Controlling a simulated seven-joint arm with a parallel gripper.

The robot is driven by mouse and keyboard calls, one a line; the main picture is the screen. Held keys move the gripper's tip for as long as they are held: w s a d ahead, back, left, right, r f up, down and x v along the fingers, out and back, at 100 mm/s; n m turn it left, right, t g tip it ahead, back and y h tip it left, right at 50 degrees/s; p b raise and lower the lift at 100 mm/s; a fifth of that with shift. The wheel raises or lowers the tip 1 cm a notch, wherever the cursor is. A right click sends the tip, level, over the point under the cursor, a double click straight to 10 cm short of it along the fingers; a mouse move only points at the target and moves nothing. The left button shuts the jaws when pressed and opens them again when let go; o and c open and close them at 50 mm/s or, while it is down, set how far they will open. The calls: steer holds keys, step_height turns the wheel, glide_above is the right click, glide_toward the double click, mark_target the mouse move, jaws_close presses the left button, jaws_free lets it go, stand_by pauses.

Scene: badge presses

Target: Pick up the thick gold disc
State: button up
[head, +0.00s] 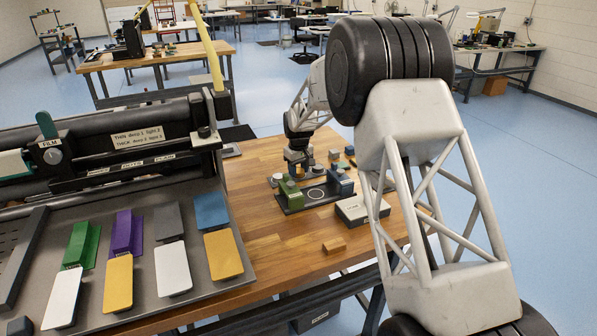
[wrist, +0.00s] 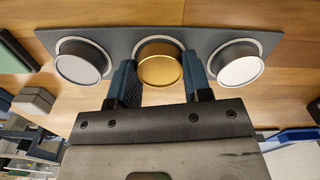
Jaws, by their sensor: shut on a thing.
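The gold disc (wrist: 160,68) stands between two silver-white discs, one on the left (wrist: 78,68) and one on the right (wrist: 236,69), on a dark grey strip (wrist: 120,42) in the wrist view. My gripper (wrist: 160,82) has its two dark blue fingers on either side of the gold disc and is shut on it. The disc looks in line with its neighbours; I cannot tell whether it is clear of the strip.
A green and blue press fixture (head: 314,194) stands just in front of my gripper in the head view. A pale grey box (head: 361,209) is to its right and a small wooden block (head: 334,245) nearer. A large machine with coloured tabs (head: 110,150) fills the left. Bare table (head: 265,235) lies between.

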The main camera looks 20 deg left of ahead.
mark_target(299, 170)
step_height(299, 170, up, 10)
stand_by(0.6)
steer(key=shift+s+d+f, duration=0.1)
stand_by(0.5)
